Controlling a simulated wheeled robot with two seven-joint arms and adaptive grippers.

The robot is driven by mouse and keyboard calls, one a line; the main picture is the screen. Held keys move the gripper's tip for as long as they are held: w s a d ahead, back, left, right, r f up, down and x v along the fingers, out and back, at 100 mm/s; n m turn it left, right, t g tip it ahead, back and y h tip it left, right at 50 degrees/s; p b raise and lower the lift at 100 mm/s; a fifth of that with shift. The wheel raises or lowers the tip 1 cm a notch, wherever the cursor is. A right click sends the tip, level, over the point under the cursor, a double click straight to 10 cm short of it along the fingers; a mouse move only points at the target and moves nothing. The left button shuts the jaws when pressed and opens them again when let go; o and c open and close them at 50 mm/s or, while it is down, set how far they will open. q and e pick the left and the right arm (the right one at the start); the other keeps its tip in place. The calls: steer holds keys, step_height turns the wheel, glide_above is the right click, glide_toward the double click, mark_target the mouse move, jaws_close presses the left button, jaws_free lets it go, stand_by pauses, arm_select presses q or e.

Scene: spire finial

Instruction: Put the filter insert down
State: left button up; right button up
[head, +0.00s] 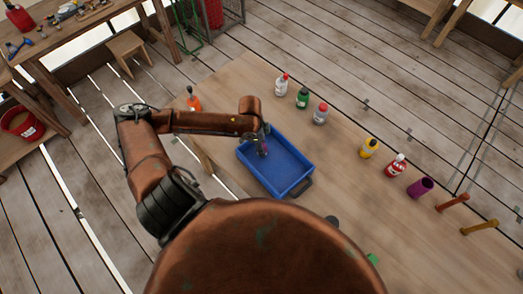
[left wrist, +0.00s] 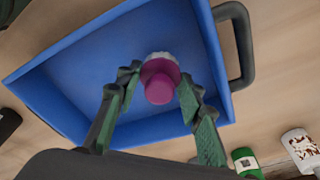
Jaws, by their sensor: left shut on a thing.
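The filter insert, a magenta round-topped piece with a pale whitish part behind it, shows in the left wrist view (left wrist: 159,82) between the fingers. My left gripper (left wrist: 154,92) is shut on it. In the head view my left gripper (head: 263,146) reaches down over the left part of the blue tray (head: 292,188), and the insert is a tiny reddish spot there. The tray has a dark handle and also fills much of the left wrist view (left wrist: 62,82). I cannot tell whether the insert touches the tray floor. My right gripper is not in view.
The tray stands on a wooden table (head: 345,165). Beyond it stand a white bottle (head: 281,87), a green bottle (head: 302,98), a grey bottle (head: 320,115), a yellow bottle (head: 369,148) and a purple cup (head: 420,187). An orange bottle (head: 193,101) stands behind my arm.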

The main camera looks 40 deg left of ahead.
arm_select(q)
step_height(320, 180, down, 2)
steer(key=shift+s+f, duration=0.1)
steer(key=shift+f, duration=0.15)
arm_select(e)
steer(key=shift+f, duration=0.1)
arm_select(q)
steer(key=shift+f, duration=0.1)
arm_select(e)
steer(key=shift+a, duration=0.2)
arm_select(q)
steer(key=o, duration=0.9)
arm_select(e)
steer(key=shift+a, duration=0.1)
arm_select(q)
steer(key=r, duration=0.4)
steer(key=a+r+p, duration=0.1)
steer(key=r, duration=0.3)
steer(key=s+r, duration=0.1)
steer(key=r, duration=0.3)
steer(key=shift+a, duration=0.2)
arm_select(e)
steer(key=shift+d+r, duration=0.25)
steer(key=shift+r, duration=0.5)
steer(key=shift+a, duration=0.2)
